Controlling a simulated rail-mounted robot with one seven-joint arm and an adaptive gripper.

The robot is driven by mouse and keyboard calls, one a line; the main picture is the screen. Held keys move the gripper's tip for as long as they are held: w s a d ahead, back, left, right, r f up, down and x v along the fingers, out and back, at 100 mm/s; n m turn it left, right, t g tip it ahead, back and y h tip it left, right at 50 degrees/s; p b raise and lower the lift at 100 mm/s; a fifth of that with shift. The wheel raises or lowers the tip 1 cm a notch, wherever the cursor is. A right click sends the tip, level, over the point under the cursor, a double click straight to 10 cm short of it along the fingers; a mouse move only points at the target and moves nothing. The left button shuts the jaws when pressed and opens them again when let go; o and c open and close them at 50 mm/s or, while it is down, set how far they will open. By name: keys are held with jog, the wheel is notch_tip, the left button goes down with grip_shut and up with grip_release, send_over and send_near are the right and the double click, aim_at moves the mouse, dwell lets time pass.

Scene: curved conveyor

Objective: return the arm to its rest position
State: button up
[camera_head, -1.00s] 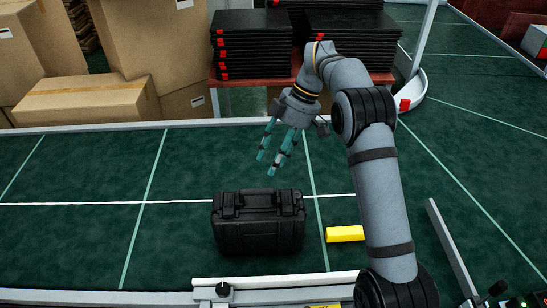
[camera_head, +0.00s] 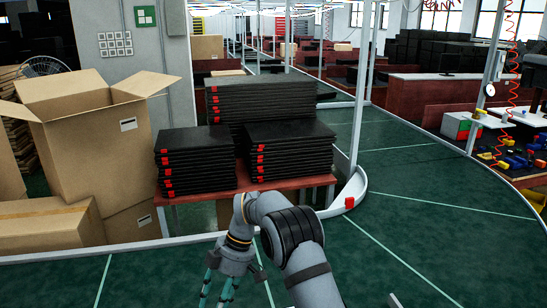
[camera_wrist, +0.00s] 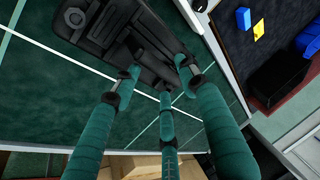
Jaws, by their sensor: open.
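My gripper (camera_head: 216,292), with teal fingers, is at the bottom of the head view, over the green conveyor. Its fingertips are cut off by the lower edge of that view. In the wrist view the fingers of my gripper (camera_wrist: 160,78) are spread apart with nothing held between them. Part of the case is hidden behind the fingers. My arm reaches up from the bottom of the head view and bends at the elbow.
Stacks of black trays (camera_head: 290,150) stand on a red table (camera_head: 325,180) behind the belt. Cardboard boxes (camera_head: 95,130) are at left. The conveyor (camera_head: 420,210) curves away right beside a pole (camera_head: 359,110). A blue block (camera_wrist: 243,18) and yellow block (camera_wrist: 259,29) lie on a dark surface.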

jog(key=x, duration=0.3)
jog(key=shift+s+a+f, duration=0.1)
jog(key=shift+a+f, duration=0.15)
jog(key=shift+f, duration=0.1)
jog(key=shift+d+r, duration=0.1)
jog(key=shift+r, duration=0.55)
jog(key=shift+s+f, duration=0.1)
